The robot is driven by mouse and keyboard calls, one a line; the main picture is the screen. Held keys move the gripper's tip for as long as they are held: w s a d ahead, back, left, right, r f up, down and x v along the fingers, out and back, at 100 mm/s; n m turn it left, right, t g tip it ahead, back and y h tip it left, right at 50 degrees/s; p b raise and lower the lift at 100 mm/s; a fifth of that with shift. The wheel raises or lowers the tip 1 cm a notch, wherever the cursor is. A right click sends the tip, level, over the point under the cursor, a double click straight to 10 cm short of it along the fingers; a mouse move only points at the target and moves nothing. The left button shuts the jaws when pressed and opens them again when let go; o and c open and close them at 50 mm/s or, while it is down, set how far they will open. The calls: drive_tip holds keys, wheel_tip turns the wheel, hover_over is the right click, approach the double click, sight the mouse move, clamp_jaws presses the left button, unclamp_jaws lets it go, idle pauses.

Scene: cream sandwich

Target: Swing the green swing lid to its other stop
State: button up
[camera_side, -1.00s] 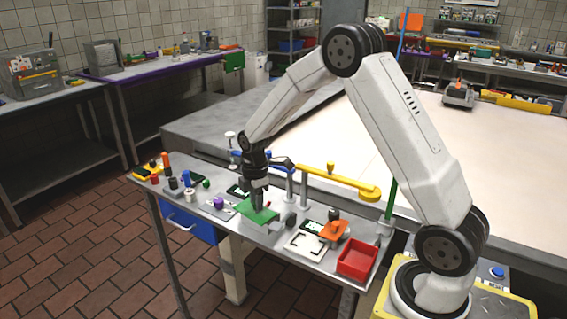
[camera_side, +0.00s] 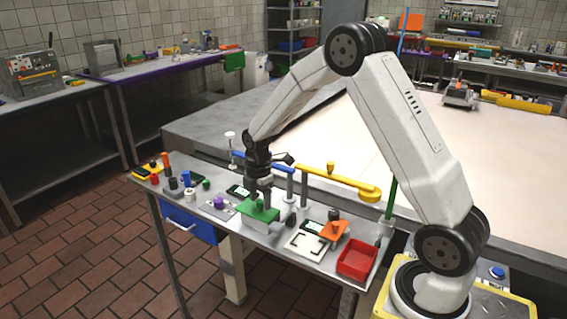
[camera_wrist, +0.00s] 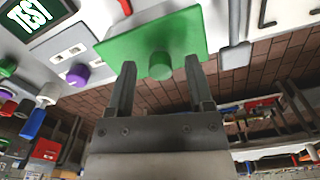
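The green swing lid (camera_side: 262,213) is a flat plate at the front edge of the grey table, over a grey box-like body. In the wrist view the lid (camera_wrist: 190,38) fills the top middle and carries a round green knob (camera_wrist: 160,66). My gripper (camera_side: 260,203) points down at the lid in the side view. In the wrist view my gripper (camera_wrist: 159,66) has its two fingers apart, one on each side of the knob, with a visible gap on both sides. What lies under the lid is hidden.
A purple knob (camera_wrist: 77,75) on a plate and a small screen (camera_wrist: 35,14) are left of the lid in the wrist view. Blue (camera_side: 262,161) and yellow (camera_side: 340,180) bars on posts stand behind. A red bin (camera_side: 357,260) and an orange plate (camera_side: 333,231) are to the right.

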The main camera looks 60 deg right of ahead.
sight(260, 201)
drive_tip(key=shift+r, duration=0.1)
drive_tip(key=shift+r, duration=3.8)
drive_tip(key=shift+a, duration=0.1)
drive_tip(key=s+a+f+m+t, duration=0.1)
drive_tip(key=s+a+m, duration=0.4)
drive_tip(key=s+m, duration=0.2)
drive_tip(key=s+a+f+m+t, duration=0.1)
drive_tip(key=s+a+f+m, duration=0.1)
drive_tip(key=s+a+m, duration=0.4)
drive_tip(key=s+m, duration=0.2)
drive_tip(key=s, duration=0.1)
drive_tip(key=shift+s+a+f+t, duration=0.2)
drive_tip(key=shift+a+f+t, duration=0.05)
drive_tip(key=shift+t, duration=0.05)
